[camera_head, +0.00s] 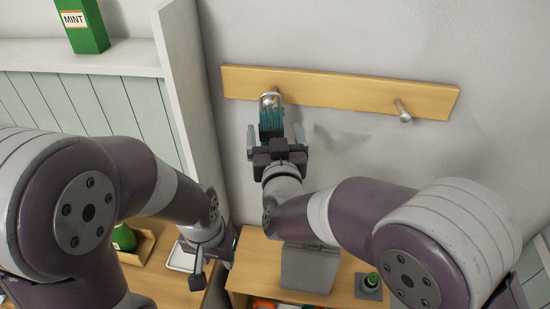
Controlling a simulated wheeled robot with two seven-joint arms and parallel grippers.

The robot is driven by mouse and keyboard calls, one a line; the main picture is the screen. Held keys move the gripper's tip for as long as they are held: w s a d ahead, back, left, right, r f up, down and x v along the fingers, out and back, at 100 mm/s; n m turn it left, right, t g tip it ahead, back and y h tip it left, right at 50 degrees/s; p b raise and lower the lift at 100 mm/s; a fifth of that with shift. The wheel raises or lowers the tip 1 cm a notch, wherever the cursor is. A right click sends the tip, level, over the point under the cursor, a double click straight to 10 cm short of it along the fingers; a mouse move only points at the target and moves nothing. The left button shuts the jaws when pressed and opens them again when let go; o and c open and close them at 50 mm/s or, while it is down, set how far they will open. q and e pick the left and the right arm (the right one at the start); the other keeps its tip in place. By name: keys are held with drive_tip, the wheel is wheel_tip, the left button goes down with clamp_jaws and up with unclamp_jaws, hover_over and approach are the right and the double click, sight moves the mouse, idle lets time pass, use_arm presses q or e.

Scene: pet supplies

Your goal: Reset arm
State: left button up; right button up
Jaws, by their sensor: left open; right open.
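My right gripper (273,136) is raised in front of the wooden peg rail (340,91) on the wall. Its fingers are open and spread to either side of a teal item with a metal loop (270,122). The loop hangs at the left peg (269,98), and I see a gap between the item and each finger. The item's lower end is hidden behind the gripper. My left gripper (198,268) is low, beside a small white tray (180,256) on the wooden surface. It is open, with nothing visible in it.
The right peg (402,112) is bare. A green MINT box (82,27) stands on the white shelf (110,57) at upper left. A green object (123,237) lies in a wooden tray at lower left.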

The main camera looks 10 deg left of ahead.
drive_tip(key=s+b, duration=0.1)
drive_tip(key=s, duration=0.6)
drive_tip(key=s+d+f+n+g+b, duration=0.1)
drive_tip(key=s+f+g, duration=0.35)
drive_tip(key=f, duration=0.35)
drive_tip(key=s+d+f+n+g+b, duration=0.1)
drive_tip(key=s+f+n+g, duration=0.15)
drive_tip(key=f+g, duration=0.45)
use_arm(q)
wheel_tip(320, 180, down, 9)
drive_tip(key=b, duration=0.5)
drive_tip(key=shift+s+a, duration=0.2)
drive_tip(key=shift+s, duration=0.2)
use_arm(e)
drive_tip(key=s+d+f+m+g+h, duration=0.1)
drive_tip(key=s+d+f+m, duration=0.1)
drive_tip(key=d, duration=0.6)
drive_tip(key=s+d+f+m+g+h, duration=0.2)
drive_tip(key=d+f, duration=0.3)
drive_tip(key=d, duration=0.4)
drive_tip(key=s+d+f+m+g+h, duration=0.1)
drive_tip(key=s+d+f+m, duration=0.1)
drive_tip(key=d, duration=0.6)
drive_tip(key=shift+s+d+f+h, duration=0.3)
drive_tip(key=shift+d+f, duration=0.1)
drive_tip(key=shift+f, duration=0.5)
